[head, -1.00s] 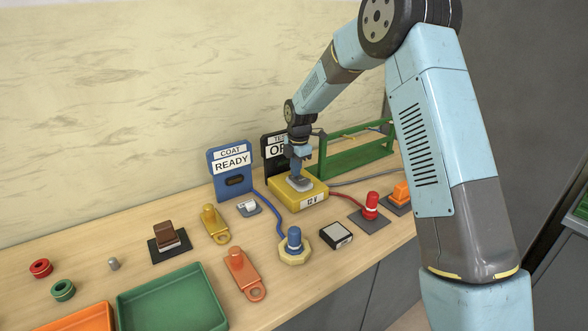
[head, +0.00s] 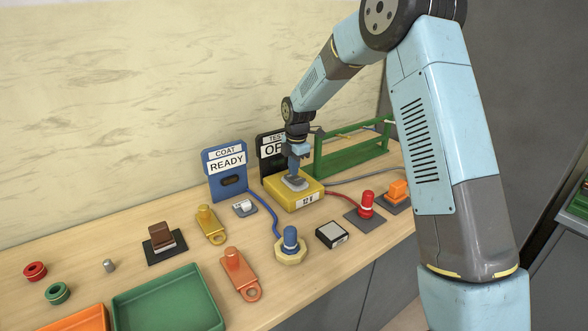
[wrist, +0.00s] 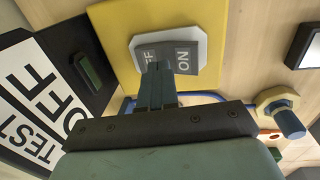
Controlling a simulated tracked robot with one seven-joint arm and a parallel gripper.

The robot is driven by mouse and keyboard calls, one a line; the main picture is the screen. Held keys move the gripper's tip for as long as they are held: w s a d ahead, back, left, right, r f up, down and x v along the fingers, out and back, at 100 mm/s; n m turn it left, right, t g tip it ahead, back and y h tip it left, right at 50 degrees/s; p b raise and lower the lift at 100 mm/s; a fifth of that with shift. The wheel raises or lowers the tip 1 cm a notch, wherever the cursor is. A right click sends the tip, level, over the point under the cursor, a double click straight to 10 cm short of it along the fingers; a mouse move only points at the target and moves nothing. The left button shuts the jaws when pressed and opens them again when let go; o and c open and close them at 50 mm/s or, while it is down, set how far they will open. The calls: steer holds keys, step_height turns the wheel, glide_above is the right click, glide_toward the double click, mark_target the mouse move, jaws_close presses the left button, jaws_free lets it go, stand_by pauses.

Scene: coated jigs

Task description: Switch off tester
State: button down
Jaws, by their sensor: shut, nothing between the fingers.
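The tester is a yellow box (head: 307,201) labelled 12 V, with a grey rocker switch on top. In the wrist view the switch (wrist: 209,50) shows the words OFF and ON. A black sign (head: 263,158) behind the box reads TEST and OFF in the wrist view (wrist: 40,108). My gripper (head: 295,177) is shut and empty, pointing down over the switch. In the wrist view my fingertips (wrist: 158,72) are at the OFF side and cover part of that word. I cannot tell whether they touch the switch.
A blue COAT READY sign (head: 227,185) stands left of the box. A green rack (head: 350,155) is behind it on the right. A red plunger (head: 366,203), a blue knob (head: 290,240) and a black-sided block (head: 331,234) stand close in front. A green tray (head: 170,300) lies at front left.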

step_height(320, 180, up, 13)
steer(key=w+a, duration=0.1)
steer(key=shift+w+r, duration=0.15)
steer(key=shift+w, duration=0.25)
steer(key=shift+a, duration=0.1)
steer(key=s+d+r+m+t+h, duration=0.1)
steer(key=s+d+r+m, duration=0.6)
steer(key=s, duration=0.3)
steer(key=s+d+r+m+t, duration=0.1)
steer(key=s+d+r+m, duration=0.4)
steer(key=s+d+r, duration=0.4)
steer(key=s+d+f+m, duration=0.1)
steer(key=s+d+m, duration=0.2)
steer(key=s, duration=0.5)
steer(key=s+d+f+m+t, duration=0.1)
steer(key=s+d+f+m, duration=0.1)
steer(key=s+m, duration=0.3)
steer(key=s+d+f+m+t, duration=0.1)
steer(key=s+m, duration=0.4)
steer(key=s, duration=0.6)
steer(key=d+f, duration=0.1)
steer(key=d, duration=0.1)
steer(key=shift+d+f, duration=0.2)
steer(key=shift+d, duration=0.2)
